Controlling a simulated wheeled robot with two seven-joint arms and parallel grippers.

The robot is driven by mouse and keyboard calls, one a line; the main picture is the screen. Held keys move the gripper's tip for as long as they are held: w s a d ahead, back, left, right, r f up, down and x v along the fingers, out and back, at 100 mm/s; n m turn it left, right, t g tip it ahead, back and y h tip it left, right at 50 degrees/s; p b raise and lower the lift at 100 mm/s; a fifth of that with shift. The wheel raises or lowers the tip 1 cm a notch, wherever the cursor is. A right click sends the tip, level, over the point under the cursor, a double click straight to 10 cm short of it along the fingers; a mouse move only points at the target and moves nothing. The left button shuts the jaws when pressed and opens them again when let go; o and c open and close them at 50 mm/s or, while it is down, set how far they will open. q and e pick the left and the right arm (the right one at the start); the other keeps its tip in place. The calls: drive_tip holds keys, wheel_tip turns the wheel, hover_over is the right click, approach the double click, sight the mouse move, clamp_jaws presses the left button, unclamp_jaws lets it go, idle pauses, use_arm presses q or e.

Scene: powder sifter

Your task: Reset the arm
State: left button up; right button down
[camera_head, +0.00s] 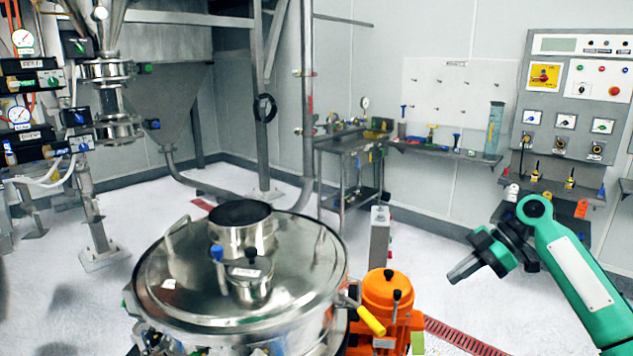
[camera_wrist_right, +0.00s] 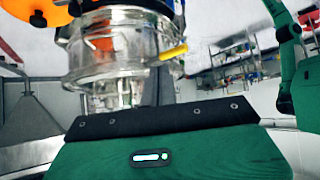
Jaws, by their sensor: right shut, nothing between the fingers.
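My right arm (camera_head: 575,265) is green and comes in from the lower right in the head view. Its dark gripper (camera_head: 462,272) points left, with the fingers together and nothing between them. It hangs in free space to the right of the steel sifter (camera_head: 290,290), apart from it. In the right wrist view the gripper's green and black housing fills the lower part, and the sifter (camera_wrist_right: 110,55) shows beyond it, turned over in the picture. My left gripper is not in the head view.
An orange motor (camera_head: 388,290) with a yellow handle (camera_head: 371,321) stands beside the sifter, left of my right gripper. A control panel (camera_head: 580,90) is on the right wall. A cart (camera_head: 345,150) stands at the back. A red floor grate (camera_head: 460,338) runs below the gripper.

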drive_tip(key=w+f+m+t+h, duration=0.25)
drive_tip(key=f+m, duration=0.55)
drive_tip(key=f, duration=2)
drive_tip(key=s+d+f+m+h, duration=0.1)
drive_tip(key=s+f+m, duration=0.15)
drive_tip(key=f, duration=0.65)
drive_tip(key=s+f+m+h, duration=0.1)
drive_tip(key=s+f, duration=0.3)
drive_tip(key=f, duration=0.4)
drive_tip(key=s+d+f+m+h, duration=0.15)
drive_tip(key=s+f, duration=0.25)
drive_tip(key=f, duration=0.5)
drive_tip(key=s+a+f+m+h, duration=0.2)
drive_tip(key=s+f+h, duration=0.1)
drive_tip(key=s+f, duration=1.7)
drive_tip(key=s+a+f, duration=0.1)
drive_tip(key=s+f, duration=0.1)
drive_tip(key=s, duration=0.8)
drive_tip(key=s+a+f+g, duration=0.1)
drive_tip(key=s+a+f, duration=0.1)
drive_tip(key=s, duration=0.8)
drive_tip(key=s+a+f, duration=0.2)
drive_tip(key=s, duration=0.9)
drive_tip(key=shift+a, duration=0.2)
